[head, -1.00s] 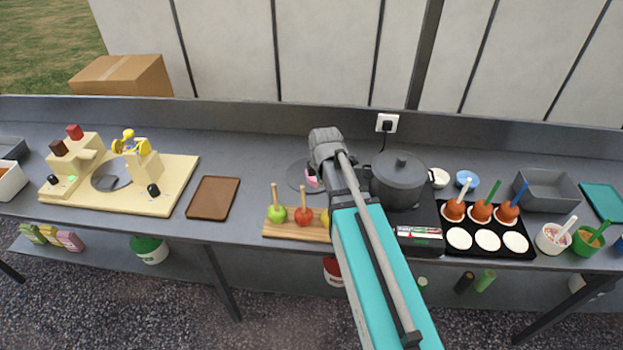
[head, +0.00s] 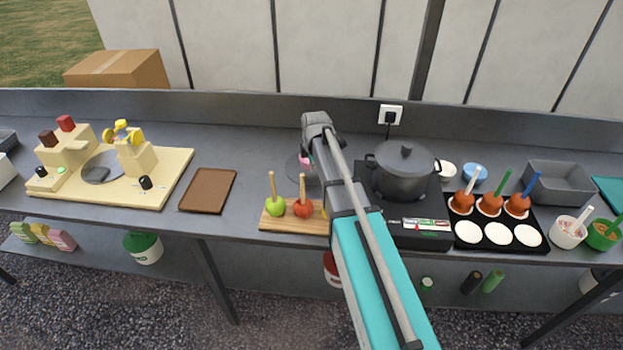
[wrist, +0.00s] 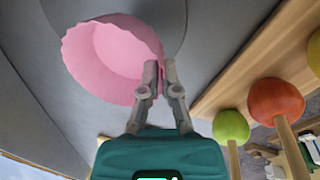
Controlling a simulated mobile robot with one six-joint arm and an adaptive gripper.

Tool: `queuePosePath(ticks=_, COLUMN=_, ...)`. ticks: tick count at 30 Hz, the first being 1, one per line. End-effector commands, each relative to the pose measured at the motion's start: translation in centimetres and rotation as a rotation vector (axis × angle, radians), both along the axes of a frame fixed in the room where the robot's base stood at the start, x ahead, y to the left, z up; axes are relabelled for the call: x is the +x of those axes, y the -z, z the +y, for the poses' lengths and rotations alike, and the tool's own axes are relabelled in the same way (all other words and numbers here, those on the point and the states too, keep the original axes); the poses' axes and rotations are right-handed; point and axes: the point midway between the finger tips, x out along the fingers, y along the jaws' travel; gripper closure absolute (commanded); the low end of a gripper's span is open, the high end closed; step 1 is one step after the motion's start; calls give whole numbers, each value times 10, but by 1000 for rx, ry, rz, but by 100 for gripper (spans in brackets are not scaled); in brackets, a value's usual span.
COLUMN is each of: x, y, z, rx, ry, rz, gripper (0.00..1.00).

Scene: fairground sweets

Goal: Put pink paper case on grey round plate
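The pink paper case (wrist: 105,60) is large in the wrist view, a fluted cup tilted towards the camera. My gripper (wrist: 160,78) has its two fingers close together at the case's near right wall, with the wall pinched between them. In the head view the case (head: 306,160) shows as a small pink patch beside my arm. The grey round plate (head: 293,170) lies on the counter beneath it, partly hidden by my arm. I cannot tell whether the case touches the plate.
A wooden board (head: 275,223) with apples on sticks (head: 303,208) is in front of the plate. A dark pot (head: 403,172) on a stove is to the right. A brown tray (head: 208,190) lies to the left, with clear counter between it and the plate.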

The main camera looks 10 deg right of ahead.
Motion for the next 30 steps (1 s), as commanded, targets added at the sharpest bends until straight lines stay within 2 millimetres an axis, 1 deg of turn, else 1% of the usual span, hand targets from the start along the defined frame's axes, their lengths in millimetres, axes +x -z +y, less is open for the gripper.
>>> queuePosePath(ticks=1, x=4, y=7, z=0, rx=0, ry=0, rz=0, gripper=100)
queuePosePath(ticks=3, x=6, y=9, z=0, rx=0, ry=0, rz=0, gripper=100)
queuePosePath(ticks=16, x=8, y=9, z=0, rx=0, ry=0, rz=0, gripper=100)
queuePosePath(ticks=20, x=10, y=13, z=0, rx=0, ry=0, rz=0, gripper=100)
queuePosePath(ticks=25, x=18, y=24, z=0, rx=0, ry=0, rz=0, gripper=100)
queuePosePath(ticks=30, x=16, y=39, z=0, rx=0, ry=0, rz=0, gripper=100)
